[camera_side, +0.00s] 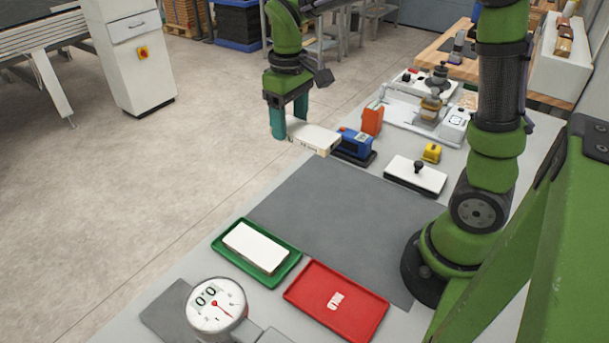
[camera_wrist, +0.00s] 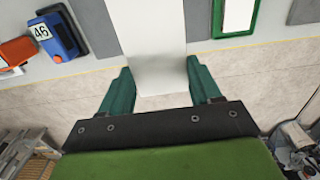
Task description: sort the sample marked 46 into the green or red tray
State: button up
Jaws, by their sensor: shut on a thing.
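My gripper (camera_side: 289,122) is shut on a flat white sample (camera_side: 315,138), held by one end with the rest sticking out to the right. The sample also shows between the teal fingers in the wrist view (camera_wrist: 150,35). Small marks on its edge are too small to read. The green tray (camera_side: 223,251) holds another white slab (camera_side: 256,247). The red tray (camera_side: 362,319) is empty, with a white mark on its floor. A blue device (camera_side: 353,144) stands just beyond the sample's far end; in the wrist view (camera_wrist: 62,40) its face reads 46.
A round dial gauge (camera_side: 216,305) reading about 0.0 stands at the front left. An orange block (camera_side: 372,119), a yellow piece (camera_side: 431,153) and a white plate with a black knob (camera_side: 415,175) stand near the blue device. The grey mat (camera_side: 345,220) is clear.

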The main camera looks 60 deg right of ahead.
jog(key=s+a+f+n, duration=0.2)
jog(key=s+a+f, duration=0.1)
jog(key=s+a, duration=0.4)
jog(key=s+a+f+n, duration=0.1)
jog(key=s+a+f, duration=0.3)
jog(key=a, duration=0.5)
jog(key=shift+s+a+f+m, duration=0.15)
jog(key=shift+s+f+m, duration=0.35)
jog(key=shift+s+f, duration=1)
jog(key=shift+s+a+f+m, duration=0.2)
jog(key=shift+s+f+m, duration=0.3)
jog(key=shift+s+f, duration=0.95)
jog(key=shift+s+a+f+m, duration=0.15)
jog(key=shift+s+f+m, duration=0.55)
jog(key=shift+f, duration=1.35)
jog(key=shift+s, duration=0.2)
jog(key=o, duration=1.1)
jog(key=shift+o, duration=0.2)
